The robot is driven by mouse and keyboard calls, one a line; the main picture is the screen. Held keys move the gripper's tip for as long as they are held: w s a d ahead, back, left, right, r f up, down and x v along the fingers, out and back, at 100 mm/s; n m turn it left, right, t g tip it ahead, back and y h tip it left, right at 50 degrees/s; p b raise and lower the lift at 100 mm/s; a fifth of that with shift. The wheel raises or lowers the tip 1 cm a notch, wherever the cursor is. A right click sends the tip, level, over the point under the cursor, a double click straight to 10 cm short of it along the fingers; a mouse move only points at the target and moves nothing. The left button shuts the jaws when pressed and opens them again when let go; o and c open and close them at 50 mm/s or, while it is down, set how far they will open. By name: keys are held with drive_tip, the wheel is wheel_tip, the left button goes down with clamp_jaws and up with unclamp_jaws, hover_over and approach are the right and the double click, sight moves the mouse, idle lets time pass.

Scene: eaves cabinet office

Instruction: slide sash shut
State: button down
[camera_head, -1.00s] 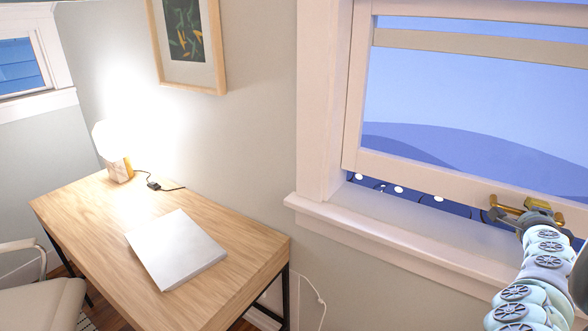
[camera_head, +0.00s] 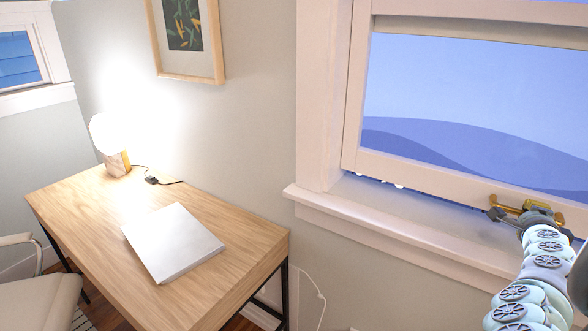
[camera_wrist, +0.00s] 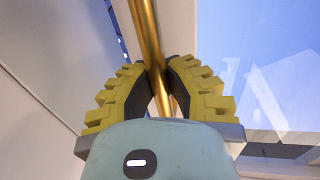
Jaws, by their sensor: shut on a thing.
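The window's lower sash (camera_head: 440,181) is a pale framed pane at the right of the head view. Its bottom rail sits a little above the sill (camera_head: 400,222), with a narrow dark blue gap showing between them. A brass bar handle (camera_wrist: 149,38) on the sash runs between my fingers in the wrist view. My gripper (camera_wrist: 167,68) has yellow ribbed fingers with dark pads, closed around this bar. In the head view my gripper (camera_head: 522,212) is at the bottom rail, low on the right. The rail's right end is out of frame.
A wooden desk (camera_head: 240,255) with a closed silver laptop (camera_head: 172,242) and a lit lamp (camera_head: 115,163) stands at the left. A chair (camera_head: 40,300) is at the lower left. A framed picture (camera_head: 187,38) hangs on the wall.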

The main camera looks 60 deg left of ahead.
wheel_tip(320, 180, down, 5)
drive_tip(key=b, duration=0.3)
drive_tip(key=shift+s+a+r, duration=0.1)
drive_tip(key=shift+r, duration=0.15)
drive_tip(key=c, duration=1.3)
unclamp_jaws()
drive_tip(key=shift+s, duration=0.1)
drive_tip(key=o, duration=0.4)
drive_tip(key=shift+c, duration=0.2)
